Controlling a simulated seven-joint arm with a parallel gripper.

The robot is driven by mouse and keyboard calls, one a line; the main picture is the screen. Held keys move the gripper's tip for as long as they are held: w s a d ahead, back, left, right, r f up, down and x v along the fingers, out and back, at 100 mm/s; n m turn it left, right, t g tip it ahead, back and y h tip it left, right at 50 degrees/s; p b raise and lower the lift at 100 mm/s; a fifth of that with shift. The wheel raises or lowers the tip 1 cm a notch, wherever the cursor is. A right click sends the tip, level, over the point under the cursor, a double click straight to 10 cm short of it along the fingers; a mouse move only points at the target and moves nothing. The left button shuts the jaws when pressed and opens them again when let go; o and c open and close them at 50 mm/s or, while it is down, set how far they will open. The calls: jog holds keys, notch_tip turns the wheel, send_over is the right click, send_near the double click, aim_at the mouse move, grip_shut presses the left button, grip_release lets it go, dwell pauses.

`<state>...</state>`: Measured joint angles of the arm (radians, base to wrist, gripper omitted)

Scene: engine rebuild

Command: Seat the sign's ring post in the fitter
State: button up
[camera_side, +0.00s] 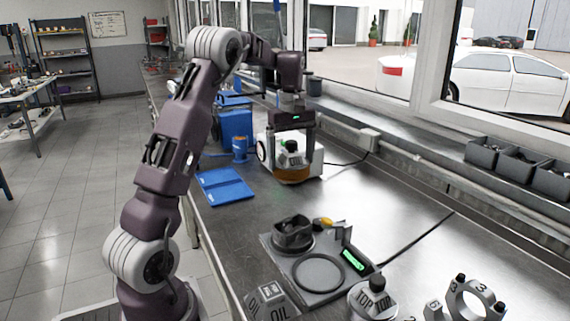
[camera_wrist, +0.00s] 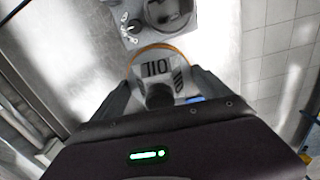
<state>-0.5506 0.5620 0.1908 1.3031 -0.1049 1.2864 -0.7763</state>
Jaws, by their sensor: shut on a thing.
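My gripper (camera_side: 291,147) is shut on a grey lettered ring post with a dark knob (camera_side: 291,160), above the bench at the back. An orange round edge shows beneath the post. In the wrist view the post (camera_wrist: 156,69) sits between my gripper's fingers (camera_wrist: 160,92), its lettering facing the camera. The likely fitter (camera_side: 318,272) is a grey plate nearer the front, with a flat dark ring, a dark cup (camera_side: 293,235) and a green display. In the wrist view the cup (camera_wrist: 170,12) is at the top, beyond the post. The post is apart from the plate.
A block lettered OIL (camera_side: 279,310), a knobbed post lettered TOP (camera_side: 372,303) and a numbered grey ring stand (camera_side: 470,300) are at the front. Blue mats (camera_side: 224,187) lie left of my gripper, with a white device (camera_side: 316,158) behind it. Bare bench lies between post and plate.

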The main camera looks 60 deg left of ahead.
jog(key=s+d+m, duration=0.3)
jog(key=d, duration=0.8)
jog(key=s+d+m, duration=0.2)
jog(key=d+m, duration=0.1)
jog(key=d, duration=0.9)
jog(key=shift+n, duration=0.3)
jog(key=shift+a+f, duration=0.15)
jog(key=shift+f, duration=2.7)
jog(key=shift+a+f, duration=0.15)
jog(key=shift+f, duration=2.65)
jog(key=shift+f, duration=0.9)
jog(key=o, duration=1.6)
